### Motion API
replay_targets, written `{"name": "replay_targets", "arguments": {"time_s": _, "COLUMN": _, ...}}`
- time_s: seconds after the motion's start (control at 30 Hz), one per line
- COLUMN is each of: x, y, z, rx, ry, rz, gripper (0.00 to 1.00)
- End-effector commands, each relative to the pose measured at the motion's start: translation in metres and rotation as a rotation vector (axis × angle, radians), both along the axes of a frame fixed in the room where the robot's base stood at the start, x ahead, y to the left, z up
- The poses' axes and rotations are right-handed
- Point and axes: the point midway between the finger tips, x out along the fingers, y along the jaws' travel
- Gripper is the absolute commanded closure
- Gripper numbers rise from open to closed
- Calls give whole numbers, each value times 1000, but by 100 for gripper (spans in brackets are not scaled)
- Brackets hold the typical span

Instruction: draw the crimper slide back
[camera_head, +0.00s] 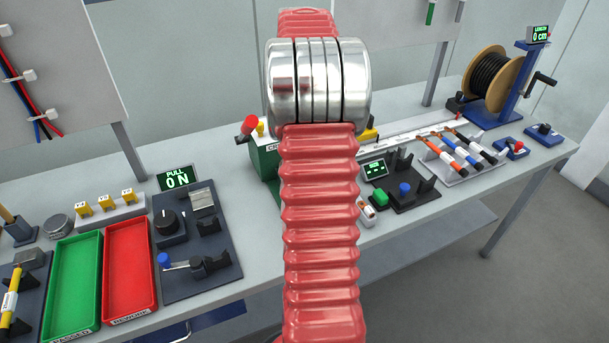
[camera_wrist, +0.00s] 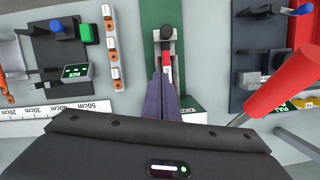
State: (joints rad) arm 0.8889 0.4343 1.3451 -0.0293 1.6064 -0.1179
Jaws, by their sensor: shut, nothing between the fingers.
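The crimper (camera_head: 265,160) is a green machine on the bench, mostly hidden behind my red ribbed arm in the head view. Its red-knobbed lever (camera_head: 249,125) sticks out to the left; the large red knob also shows in the wrist view (camera_wrist: 285,85). In the wrist view its green base (camera_wrist: 160,12) carries a grey metal piece (camera_wrist: 178,47), apparently the slide, with a small red and black part (camera_wrist: 165,60) in it. My gripper (camera_wrist: 164,75) is shut and empty, its dark fingertips close to that part. I cannot tell whether they touch it. The head view hides my gripper.
A green tray (camera_head: 73,285) and a red tray (camera_head: 130,265) lie left on the bench. The test panel (camera_head: 190,245) stands beside them. Right are several marker-like tools (camera_head: 455,150), a ruler strip (camera_head: 400,137) and a cable reel (camera_head: 490,80).

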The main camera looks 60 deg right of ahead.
Motion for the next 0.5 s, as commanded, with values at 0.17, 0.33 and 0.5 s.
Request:
{"name": "replay_targets", "arguments": {"time_s": 0.17, "x": 1, "y": 2, "z": -5, "rx": -1, "ry": -1, "rz": 4, "gripper": 100}}
{"name": "replay_targets", "arguments": {"time_s": 0.33, "x": -2, "y": 5, "z": -20, "rx": 1, "ry": 1, "rz": 5, "gripper": 100}}
{"name": "replay_targets", "arguments": {"time_s": 0.5, "x": -6, "y": 10, "z": -44, "rx": 2, "ry": 1, "rz": 5, "gripper": 100}}
